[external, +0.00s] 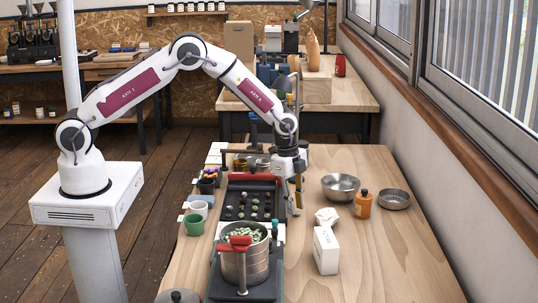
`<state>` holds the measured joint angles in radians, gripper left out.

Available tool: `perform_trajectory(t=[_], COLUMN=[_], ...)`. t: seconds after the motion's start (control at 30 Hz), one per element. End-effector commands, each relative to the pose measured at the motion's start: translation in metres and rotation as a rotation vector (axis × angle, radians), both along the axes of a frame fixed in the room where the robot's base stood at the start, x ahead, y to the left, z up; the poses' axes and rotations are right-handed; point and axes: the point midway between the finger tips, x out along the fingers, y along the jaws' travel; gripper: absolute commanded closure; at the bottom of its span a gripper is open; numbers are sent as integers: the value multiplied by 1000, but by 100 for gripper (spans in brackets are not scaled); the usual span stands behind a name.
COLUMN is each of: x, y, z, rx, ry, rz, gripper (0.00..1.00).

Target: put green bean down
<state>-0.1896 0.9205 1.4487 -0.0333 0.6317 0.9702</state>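My gripper (294,209) points down just right of the dark tray (232,189), low over the table. At this size I cannot tell whether its fingers are open or shut, or whether a bean is between them. Several small roundish pieces, some pale green and some dark, lie in rows on the tray. A metal pot (233,269) with a red handle stands in front of the tray. It holds many pale green beans (243,233).
Right of my gripper are a metal bowl (340,186), a crumpled white item (327,216), an orange bottle (362,204), a dark round dish (394,199) and a white box (326,250). Cups, one green (194,224), line the left edge. The front right table is clear.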

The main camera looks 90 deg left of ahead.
Motion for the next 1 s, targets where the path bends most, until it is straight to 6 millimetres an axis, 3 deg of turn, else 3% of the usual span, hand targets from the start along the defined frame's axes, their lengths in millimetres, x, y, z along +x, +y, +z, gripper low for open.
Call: perform_trajectory(t=[0.7,1.0], x=[-13,-16], y=[0,-1], z=[90,109], rx=[0,-1], ry=[0,2], rz=[0,0], gripper=[80,80])
